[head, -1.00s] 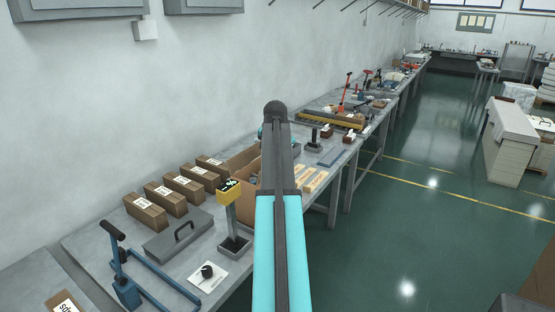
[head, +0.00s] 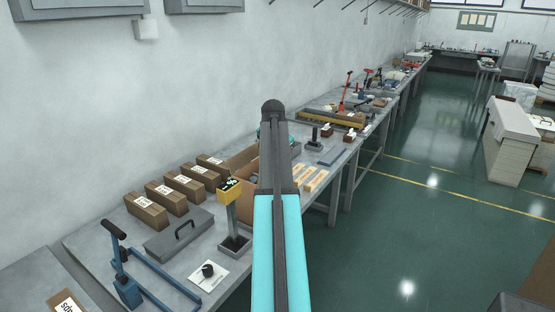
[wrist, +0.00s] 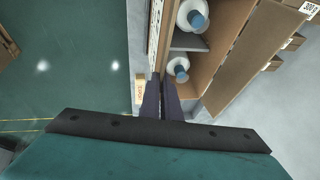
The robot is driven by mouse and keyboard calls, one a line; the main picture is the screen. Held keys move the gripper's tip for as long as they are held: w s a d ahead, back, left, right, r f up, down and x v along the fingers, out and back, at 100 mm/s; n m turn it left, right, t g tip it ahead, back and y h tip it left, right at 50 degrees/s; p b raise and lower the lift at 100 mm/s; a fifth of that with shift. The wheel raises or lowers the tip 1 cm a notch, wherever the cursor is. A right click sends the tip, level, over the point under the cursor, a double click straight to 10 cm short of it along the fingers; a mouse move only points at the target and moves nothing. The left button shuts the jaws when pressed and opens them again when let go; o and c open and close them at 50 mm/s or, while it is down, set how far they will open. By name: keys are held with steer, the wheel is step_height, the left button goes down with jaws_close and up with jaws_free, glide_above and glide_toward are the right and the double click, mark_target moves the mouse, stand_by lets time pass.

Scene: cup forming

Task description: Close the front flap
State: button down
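An open cardboard box (head: 243,160) stands on the workbench in the head view, largely hidden behind my arm. In the wrist view the box is seen from above, with two white bottles with blue caps (wrist: 178,68) inside. A wide brown flap (wrist: 238,65) stands out on its right side. The front side, with a printed face (wrist: 154,35), is seen nearly edge-on at the left. My gripper (wrist: 162,84) is at this front edge, with its dark fingers close together. I cannot tell whether they touch the front flap. The gripper is hidden in the head view.
Several closed brown boxes (head: 184,188) stand along the wall. A yellow-headed device (head: 231,190), a grey case (head: 180,233) and a blue tool (head: 125,285) are on the bench nearby. Small labelled boxes (head: 316,180) lie right of my arm. The green floor (head: 385,240) is open.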

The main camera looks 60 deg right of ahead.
steer(key=shift+w+d+r+g+p, duration=0.15)
steer(key=shift+w+r+g+p, duration=0.1)
steer(key=shift+w+g+p, duration=0.35)
steer(key=w+g, duration=0.1)
steer(key=g, duration=0.1)
steer(key=w+n+g, duration=0.1)
steer(key=g, duration=0.1)
steer(key=w+f+g+p, duration=0.1)
steer(key=g, duration=0.1)
steer(key=shift+w+n+g, duration=0.1)
steer(key=shift+n+g, duration=0.3)
steer(key=shift+f, duration=0.1)
steer(key=c, duration=2)
jaws_free()
